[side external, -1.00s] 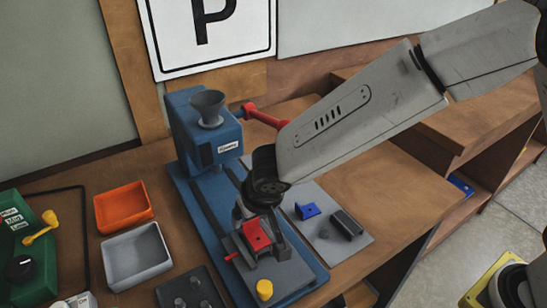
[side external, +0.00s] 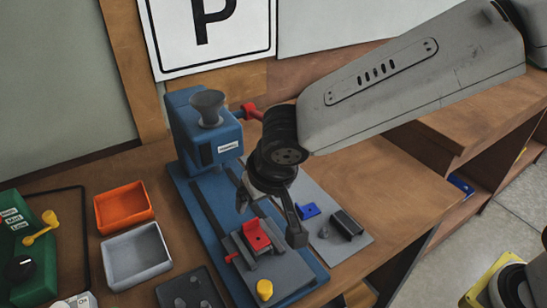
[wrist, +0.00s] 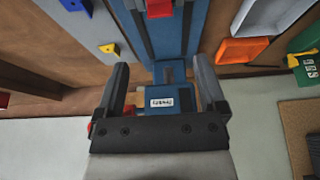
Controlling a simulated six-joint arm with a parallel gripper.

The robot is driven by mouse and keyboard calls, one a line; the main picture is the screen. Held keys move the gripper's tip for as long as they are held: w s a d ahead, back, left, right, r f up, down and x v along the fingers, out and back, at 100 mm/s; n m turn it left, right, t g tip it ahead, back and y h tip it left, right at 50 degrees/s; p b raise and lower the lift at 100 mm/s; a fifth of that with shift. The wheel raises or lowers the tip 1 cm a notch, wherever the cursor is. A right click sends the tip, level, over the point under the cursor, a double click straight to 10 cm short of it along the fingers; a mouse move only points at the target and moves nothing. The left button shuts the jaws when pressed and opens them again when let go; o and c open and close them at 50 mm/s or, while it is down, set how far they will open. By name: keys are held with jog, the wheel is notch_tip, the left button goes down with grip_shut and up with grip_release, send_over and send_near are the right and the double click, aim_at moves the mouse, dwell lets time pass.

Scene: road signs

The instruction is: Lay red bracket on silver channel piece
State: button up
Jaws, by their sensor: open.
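The red bracket (side external: 256,238) lies on a grey piece held in the fixture (side external: 285,272) on the blue press base. That grey piece is mostly covered, so I cannot clearly tell whether it is the silver channel piece. My gripper (side external: 268,224) is open and empty, above and slightly behind the bracket, with one finger on either side. In the wrist view, my gripper (wrist: 158,66) has its fingers spread with nothing between them, and the red bracket (wrist: 160,8) shows at the top edge, partly cut off.
A blue bracket (side external: 309,211) and a dark channel (side external: 347,223) lie on a grey plate at right. The blue press (side external: 203,130) stands behind. Orange (side external: 122,208) and grey (side external: 136,257) trays are at left. A yellow knob (side external: 264,289) sits on the fixture's front.

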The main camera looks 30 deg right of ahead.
dwell(0.3)
jog(key=s+d+f, duration=0.2)
jog(key=s+d, duration=0.1)
jog(key=d, duration=0.6)
jog(key=s+d+f+g, duration=0.1)
jog(key=s+d+f, duration=0.1)
jog(key=d, duration=0.7)
jog(key=s+d+f, duration=0.3)
jog(key=s+d, duration=0.1)
jog(key=d, duration=0.6)
jog(key=shift+g, duration=0.4)
